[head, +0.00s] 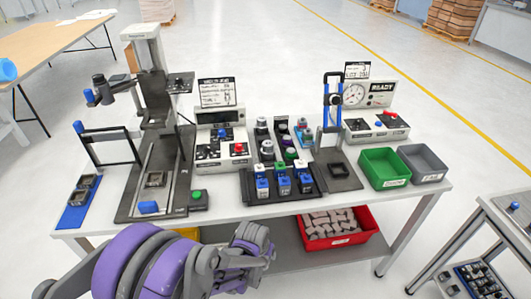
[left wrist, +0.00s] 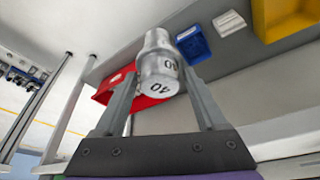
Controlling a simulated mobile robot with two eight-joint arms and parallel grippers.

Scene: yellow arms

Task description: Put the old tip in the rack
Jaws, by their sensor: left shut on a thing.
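A silver metal tip (left wrist: 157,68) marked "40" sits between the two fingers of my left gripper (left wrist: 160,88) in the left wrist view. The gripper is shut on it. In the head view my left gripper (head: 262,246) is in front of the table's front edge, low and near the middle; the tip cannot be made out there. A black rack (head: 268,130) with several silver, purple and green pieces stands at mid-table. My right gripper is not in view.
A tall grey machine (head: 157,110) stands left of the racks and a blue-framed press (head: 334,110) stands right. Green (head: 383,182) and grey (head: 432,176) bins are at the right end. A red bin (head: 372,232) is on the lower shelf.

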